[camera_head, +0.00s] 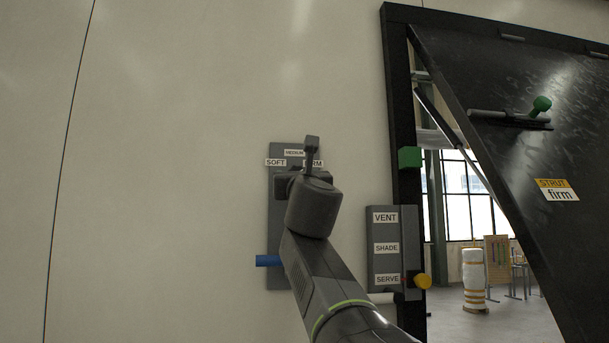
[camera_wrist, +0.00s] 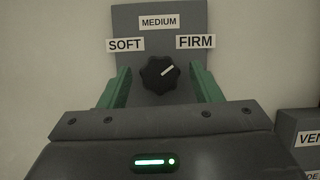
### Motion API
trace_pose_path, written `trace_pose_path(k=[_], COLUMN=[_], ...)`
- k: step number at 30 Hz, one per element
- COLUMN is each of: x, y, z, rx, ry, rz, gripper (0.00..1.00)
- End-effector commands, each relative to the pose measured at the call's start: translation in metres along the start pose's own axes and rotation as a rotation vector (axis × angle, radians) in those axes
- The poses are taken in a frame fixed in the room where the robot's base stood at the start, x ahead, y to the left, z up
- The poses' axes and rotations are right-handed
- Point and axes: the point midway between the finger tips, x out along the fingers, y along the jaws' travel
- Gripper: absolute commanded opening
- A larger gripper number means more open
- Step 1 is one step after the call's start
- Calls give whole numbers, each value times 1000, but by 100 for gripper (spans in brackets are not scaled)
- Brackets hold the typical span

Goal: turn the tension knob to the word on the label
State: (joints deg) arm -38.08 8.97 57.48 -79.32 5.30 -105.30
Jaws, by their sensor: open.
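The black tension knob (camera_wrist: 160,76) sits on a grey plate (camera_wrist: 187,14) below the words SOFT, MEDIUM and FIRM. Its white mark points up and right, towards FIRM (camera_wrist: 196,41). My gripper (camera_wrist: 162,84) is open, with one green finger on each side of the knob and a gap showing on both sides. In the head view the plate (camera_head: 279,220) is on the wall, and my arm hides the knob. The label (camera_head: 557,190) on the raised dark panel reads STRUT firm.
A blue peg (camera_head: 267,261) sticks out at the plate's lower left. To the right is a grey panel (camera_head: 386,232) marked VENT, SHADE and SERVE, with a yellow knob (camera_head: 423,281). A green block (camera_head: 410,157) is on the dark frame. The wall at left is bare.

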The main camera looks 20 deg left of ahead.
Motion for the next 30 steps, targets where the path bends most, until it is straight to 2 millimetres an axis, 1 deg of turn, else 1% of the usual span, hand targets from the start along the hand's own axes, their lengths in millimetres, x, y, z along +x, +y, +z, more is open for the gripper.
trace_pose_path(k=[4,5,9,11,12,22,26,30], x=[0,0,0,0,0,-1,-1,-1], y=[0,0,0,0,0,1,2,3], z=[0,0,0,0,0,-1,-1,-1], rx=[0,0,0,0,0,44,105,204], ry=[0,0,0,0,0,0,0,-1], rz=[0,0,0,0,0,-17,-42,-81], gripper=[58,56,29,17,13,14,14,14])
